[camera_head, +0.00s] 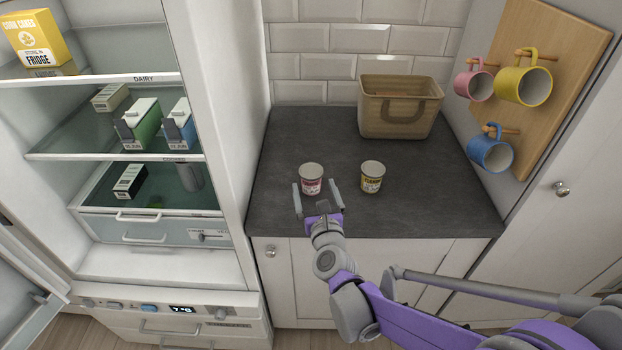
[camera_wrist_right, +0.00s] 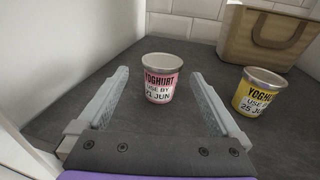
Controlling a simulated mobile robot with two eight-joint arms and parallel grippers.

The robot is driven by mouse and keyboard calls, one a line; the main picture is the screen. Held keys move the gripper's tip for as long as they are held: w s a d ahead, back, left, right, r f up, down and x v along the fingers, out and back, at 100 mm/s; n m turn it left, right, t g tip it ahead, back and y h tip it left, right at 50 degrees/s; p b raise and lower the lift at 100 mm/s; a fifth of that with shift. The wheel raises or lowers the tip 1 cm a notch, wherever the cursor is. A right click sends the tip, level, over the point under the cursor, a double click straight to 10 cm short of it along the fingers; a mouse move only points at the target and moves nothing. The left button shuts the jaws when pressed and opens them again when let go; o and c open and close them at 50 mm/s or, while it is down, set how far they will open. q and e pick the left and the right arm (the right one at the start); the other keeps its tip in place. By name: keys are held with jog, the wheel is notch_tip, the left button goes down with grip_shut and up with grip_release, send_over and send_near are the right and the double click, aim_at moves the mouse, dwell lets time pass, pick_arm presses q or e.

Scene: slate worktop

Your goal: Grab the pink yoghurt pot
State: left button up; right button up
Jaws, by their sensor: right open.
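The pink yoghurt pot (camera_head: 312,184) stands upright on the slate worktop, near its left front part. In the right wrist view the pink pot (camera_wrist_right: 160,84) shows "USE BY 21 JUN" on its label. My right gripper (camera_head: 316,192) is open, with one finger on each side of the pot. In the right wrist view the fingers (camera_wrist_right: 157,85) are apart from the pot, with gaps on both sides. My left gripper is not in view.
A yellow yoghurt pot (camera_head: 372,183) stands just right of the pink one. A tan basket (camera_head: 390,122) is at the back of the worktop (camera_head: 430,205). Mugs hang on a board at right. An open fridge (camera_head: 235,150) stands at left.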

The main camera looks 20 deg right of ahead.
aim_at(313, 179)
jog(key=w, duration=0.3)
jog(key=w+d, duration=0.1)
jog(key=w, duration=0.1)
jog(key=shift+f, duration=0.2)
jog(key=shift+s, duration=0.1)
jog(key=c, duration=1.4)
